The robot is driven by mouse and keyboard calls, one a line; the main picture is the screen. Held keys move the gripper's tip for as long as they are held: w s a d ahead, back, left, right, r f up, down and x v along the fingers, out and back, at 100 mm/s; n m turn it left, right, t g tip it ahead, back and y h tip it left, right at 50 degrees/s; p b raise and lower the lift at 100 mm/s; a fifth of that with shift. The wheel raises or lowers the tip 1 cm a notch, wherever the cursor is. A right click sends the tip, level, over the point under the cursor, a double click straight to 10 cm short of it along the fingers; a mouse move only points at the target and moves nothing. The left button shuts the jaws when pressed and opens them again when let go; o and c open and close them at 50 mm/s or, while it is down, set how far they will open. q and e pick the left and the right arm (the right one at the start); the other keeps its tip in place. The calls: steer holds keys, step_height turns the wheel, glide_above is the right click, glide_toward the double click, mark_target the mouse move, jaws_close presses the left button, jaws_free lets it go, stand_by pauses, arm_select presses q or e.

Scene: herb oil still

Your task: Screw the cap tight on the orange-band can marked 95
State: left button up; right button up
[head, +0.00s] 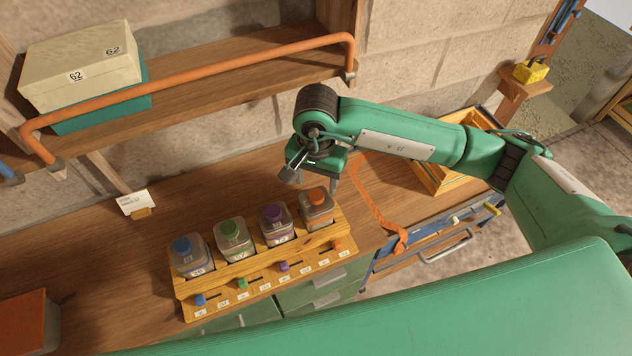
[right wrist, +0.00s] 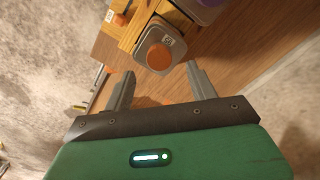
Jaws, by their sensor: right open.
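The orange-capped can (head: 317,207) stands at the right end of a wooden rack (head: 255,253) on the bench. An orange cap sits on its top; I cannot tell how tight it is. The can's band and number are too small to read. In the right wrist view the can (right wrist: 160,49) lies ahead, just beyond the fingertips. My right gripper (head: 312,180) is open and empty, above and behind the can in the head view. Its two fingers also show in the right wrist view (right wrist: 158,80), apart from the can. My left gripper is not in view.
Blue-, green- and purple-capped cans (head: 190,257) share the rack. Small coloured pegs stand along its front strip. An orange strap (head: 375,205) lies to the right, near a wooden tray (head: 437,180). A shelf with an orange rail (head: 190,88) and box 62 (head: 75,65) is behind.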

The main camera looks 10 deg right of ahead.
mark_target(316, 194)
steer(key=f+p, duration=0.1)
steer(key=f, duration=0.2)
steer(key=shift+s, duration=0.2)
steer(key=shift+w+f, duration=0.1)
steer(key=shift+f, duration=0.45)
steer(key=shift+c, duration=0.2)
